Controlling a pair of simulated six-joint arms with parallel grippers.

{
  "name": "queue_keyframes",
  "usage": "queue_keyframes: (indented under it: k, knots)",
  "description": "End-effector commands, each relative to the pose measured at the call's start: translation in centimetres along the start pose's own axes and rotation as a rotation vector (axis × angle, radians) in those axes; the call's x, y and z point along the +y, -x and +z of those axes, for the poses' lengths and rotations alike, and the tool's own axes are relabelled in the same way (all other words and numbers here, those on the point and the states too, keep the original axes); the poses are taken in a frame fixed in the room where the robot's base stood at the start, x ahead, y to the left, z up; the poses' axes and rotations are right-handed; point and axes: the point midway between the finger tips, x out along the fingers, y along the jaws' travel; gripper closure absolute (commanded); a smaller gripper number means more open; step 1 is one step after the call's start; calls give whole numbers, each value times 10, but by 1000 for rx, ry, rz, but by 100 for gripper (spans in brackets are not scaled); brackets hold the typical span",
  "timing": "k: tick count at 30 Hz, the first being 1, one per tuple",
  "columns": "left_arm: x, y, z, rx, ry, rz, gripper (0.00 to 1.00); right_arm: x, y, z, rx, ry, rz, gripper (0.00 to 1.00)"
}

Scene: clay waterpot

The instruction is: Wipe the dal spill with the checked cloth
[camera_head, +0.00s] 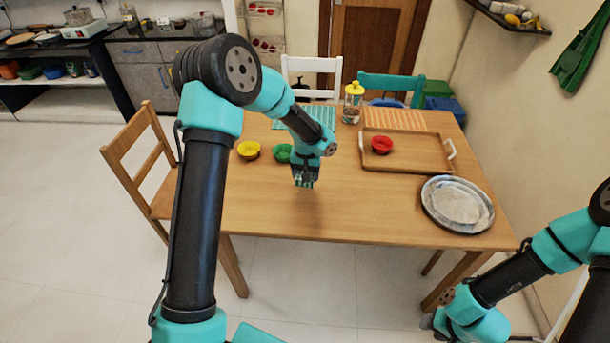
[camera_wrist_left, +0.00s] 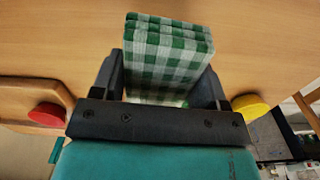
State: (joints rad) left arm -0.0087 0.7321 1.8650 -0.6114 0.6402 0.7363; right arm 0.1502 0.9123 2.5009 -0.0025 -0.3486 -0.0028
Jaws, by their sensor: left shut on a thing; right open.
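My left gripper (camera_head: 304,178) hangs over the middle of the wooden table (camera_head: 350,215). It is shut on the green-and-white checked cloth (camera_wrist_left: 170,50), which is folded in a thick pad between the two dark fingers in the wrist view. In the head view only a small bit of the cloth shows below the gripper, and I cannot tell whether it touches the table. I make out no dal spill in either view. My right gripper (camera_head: 432,321) is low at the right, off the table's front edge, open and empty.
A yellow bowl (camera_head: 248,150) and a green bowl (camera_head: 283,153) stand left of the left gripper. A red bowl (camera_head: 381,145) sits in a wooden tray (camera_head: 420,164). Steel plates (camera_head: 457,204) lie at the right, and a yellow-lidded jar (camera_head: 352,104) stands behind. The front middle is clear.

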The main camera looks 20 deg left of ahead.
Motion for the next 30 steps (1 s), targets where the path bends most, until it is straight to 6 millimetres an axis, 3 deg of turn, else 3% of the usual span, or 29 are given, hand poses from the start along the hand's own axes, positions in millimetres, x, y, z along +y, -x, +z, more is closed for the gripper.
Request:
queue_keyframes:
  k: [13, 30]
  knots:
    - [0, 0, -2, 0, 89, 0, 55, 0, 0, 0, 0, 0, 0, 57]
    - [3, -2, -17, 0, 732, 0, 55, 0, 0, 0, 0, 0, 0, 57]
